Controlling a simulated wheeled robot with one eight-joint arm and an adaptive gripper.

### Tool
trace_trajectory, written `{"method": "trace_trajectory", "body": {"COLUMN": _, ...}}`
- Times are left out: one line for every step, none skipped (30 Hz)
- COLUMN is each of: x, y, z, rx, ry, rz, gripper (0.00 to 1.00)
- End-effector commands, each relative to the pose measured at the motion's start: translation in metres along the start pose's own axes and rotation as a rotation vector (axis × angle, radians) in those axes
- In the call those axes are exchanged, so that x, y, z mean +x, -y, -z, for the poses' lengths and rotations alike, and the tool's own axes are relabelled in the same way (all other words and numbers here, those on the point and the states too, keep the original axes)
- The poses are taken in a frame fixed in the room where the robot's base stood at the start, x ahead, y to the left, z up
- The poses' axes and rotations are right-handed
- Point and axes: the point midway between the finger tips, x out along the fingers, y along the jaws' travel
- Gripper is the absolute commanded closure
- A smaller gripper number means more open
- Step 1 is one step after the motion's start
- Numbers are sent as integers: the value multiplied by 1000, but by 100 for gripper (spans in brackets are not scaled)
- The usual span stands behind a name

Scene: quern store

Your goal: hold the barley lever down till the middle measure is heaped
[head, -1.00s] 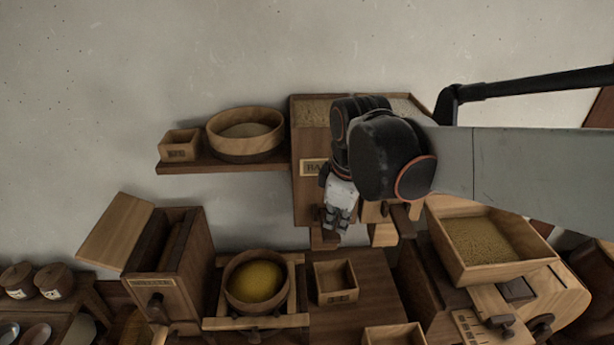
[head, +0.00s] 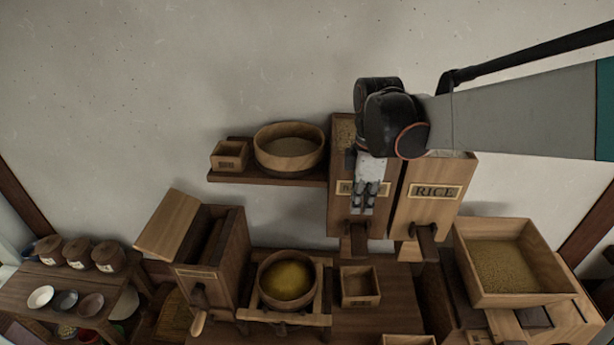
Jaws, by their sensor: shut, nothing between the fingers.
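The barley bin (head: 342,212) is a tall wooden hopper on the wall, its label mostly hidden behind my gripper (head: 364,210). My gripper is shut and empty, fingers pointing down in front of the bin. The dark barley lever (head: 357,232) shows just below the fingertips; I cannot tell whether they touch. A small square wooden measure (head: 360,300) stands on the counter below the bins, and it looks empty. Another measure (head: 230,155) is on the shelf, and one (head: 408,340) is cut off at the bottom edge.
The rice bin (head: 410,215) with its own lever (head: 426,240) is close on the right. A large tray of grain (head: 549,277) stands at right. A round bowl (head: 288,140) is on the shelf (head: 270,178). A sieve of yellow grain (head: 263,283) and a wooden mill (head: 224,262) are at left.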

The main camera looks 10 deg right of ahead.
Motion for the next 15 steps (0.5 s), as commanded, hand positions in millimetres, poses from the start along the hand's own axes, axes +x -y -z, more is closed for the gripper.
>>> {"method": "trace_trajectory", "body": {"x": 3, "y": 0, "z": 0, "rx": -1, "ry": 0, "rz": 0, "gripper": 100}}
{"method": "trace_trajectory", "body": {"x": 5, "y": -1, "z": 0, "rx": 0, "ry": 0, "rz": 0, "gripper": 100}}
{"method": "trace_trajectory", "body": {"x": 9, "y": -1, "z": 0, "rx": 0, "ry": 0, "rz": 0, "gripper": 100}}
{"method": "trace_trajectory", "body": {"x": 13, "y": 0, "z": 0, "rx": 0, "ry": 0, "rz": 0, "gripper": 100}}
{"method": "trace_trajectory", "body": {"x": 18, "y": -1, "z": 0, "rx": 0, "ry": 0, "rz": 0, "gripper": 100}}
{"method": "trace_trajectory", "body": {"x": 24, "y": -1, "z": 0, "rx": 0, "ry": 0, "rz": 0, "gripper": 100}}
{"method": "trace_trajectory", "body": {"x": 30, "y": -1, "z": 1, "rx": 0, "ry": 0, "rz": 0, "gripper": 100}}
{"method": "trace_trajectory", "body": {"x": 36, "y": -1, "z": 1, "rx": 0, "ry": 0, "rz": 0, "gripper": 100}}
{"method": "trace_trajectory", "body": {"x": 44, "y": -1, "z": 1, "rx": 0, "ry": 0, "rz": 0, "gripper": 100}}
{"method": "trace_trajectory", "body": {"x": 50, "y": -1, "z": 1, "rx": 0, "ry": 0, "rz": 0, "gripper": 100}}
{"method": "trace_trajectory", "body": {"x": 56, "y": -1, "z": 1, "rx": 0, "ry": 0, "rz": -1, "gripper": 100}}
{"method": "trace_trajectory", "body": {"x": 64, "y": -1, "z": 1, "rx": 0, "ry": 0, "rz": -1, "gripper": 100}}
{"method": "trace_trajectory", "body": {"x": 70, "y": -1, "z": 1, "rx": 0, "ry": 0, "rz": -1, "gripper": 100}}
{"method": "trace_trajectory", "body": {"x": 76, "y": -1, "z": 0, "rx": 0, "ry": 0, "rz": -1, "gripper": 100}}
{"method": "trace_trajectory", "body": {"x": 83, "y": -1, "z": 0, "rx": 0, "ry": 0, "rz": -1, "gripper": 100}}
